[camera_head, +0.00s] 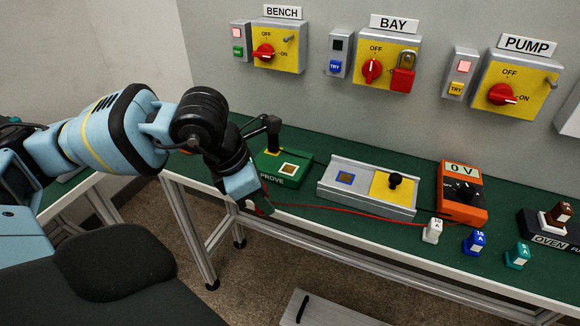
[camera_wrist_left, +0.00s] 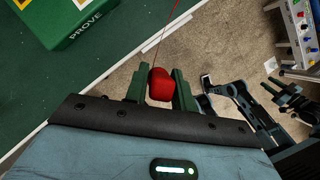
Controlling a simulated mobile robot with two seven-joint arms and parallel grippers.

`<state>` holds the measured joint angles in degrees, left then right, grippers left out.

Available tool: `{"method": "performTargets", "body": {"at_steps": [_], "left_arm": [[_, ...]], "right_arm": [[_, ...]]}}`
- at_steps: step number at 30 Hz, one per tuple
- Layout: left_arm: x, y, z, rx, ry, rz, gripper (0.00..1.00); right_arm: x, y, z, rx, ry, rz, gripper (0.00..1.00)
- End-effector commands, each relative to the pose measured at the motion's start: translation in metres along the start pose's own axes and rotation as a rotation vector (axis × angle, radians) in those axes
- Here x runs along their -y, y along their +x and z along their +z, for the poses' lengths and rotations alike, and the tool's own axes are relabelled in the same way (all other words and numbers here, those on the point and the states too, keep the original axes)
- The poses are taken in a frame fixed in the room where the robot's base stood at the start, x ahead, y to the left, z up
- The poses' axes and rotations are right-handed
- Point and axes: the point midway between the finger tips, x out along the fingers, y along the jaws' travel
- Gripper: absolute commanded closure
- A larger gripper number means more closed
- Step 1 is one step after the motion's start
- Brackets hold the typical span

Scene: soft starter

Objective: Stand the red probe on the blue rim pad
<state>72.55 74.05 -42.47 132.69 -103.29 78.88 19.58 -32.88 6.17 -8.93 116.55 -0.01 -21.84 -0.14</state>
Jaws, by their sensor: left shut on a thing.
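My left gripper (camera_wrist_left: 160,88) is shut on the red probe (camera_wrist_left: 160,84), which shows between the green fingers in the left wrist view. In the head view the left gripper (camera_head: 262,205) hangs at the front edge of the bench, in front of the green PROVE block (camera_head: 278,170); the probe is mostly hidden there. A red lead runs from the probe to the orange meter (camera_head: 463,192), which reads 0 V.
The grey unit also carries a yellow plate (camera_head: 393,188) with a black knob. White, blue and teal fuse blocks (camera_head: 432,230) stand along the front right. Wall switches hang above the bench (camera_head: 310,210).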

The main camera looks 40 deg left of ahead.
Motion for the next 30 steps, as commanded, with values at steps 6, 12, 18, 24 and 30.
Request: {"method": "performTargets", "body": {"at_steps": [6,12,18,24,30], "left_arm": [[0.01,0.013,0.01,0.002,0.342,-0.145,1.0],[0.019,0.023,0.019,0.002,0.678,-0.283,1.0],[0.029,0.032,0.028,0.001,1.043,-0.434,1.0],[0.04,0.04,0.039,-0.002,1.438,-0.596,1.0],[0.047,0.045,0.05,-0.007,1.846,-0.764,1.0]], "right_arm": [[0.0,0.0,0.0,0.001,0.0,0.0,0.64],[0.0,0.0,0.001,0.002,0.0,0.0,0.64],[0.0,0.0,0.001,0.002,0.0,0.0,0.64],[0.0,0.0,0.001,0.003,0.0,0.0,0.64],[0.0,-0.001,0.001,0.003,0.0,0.0,0.64]]}}
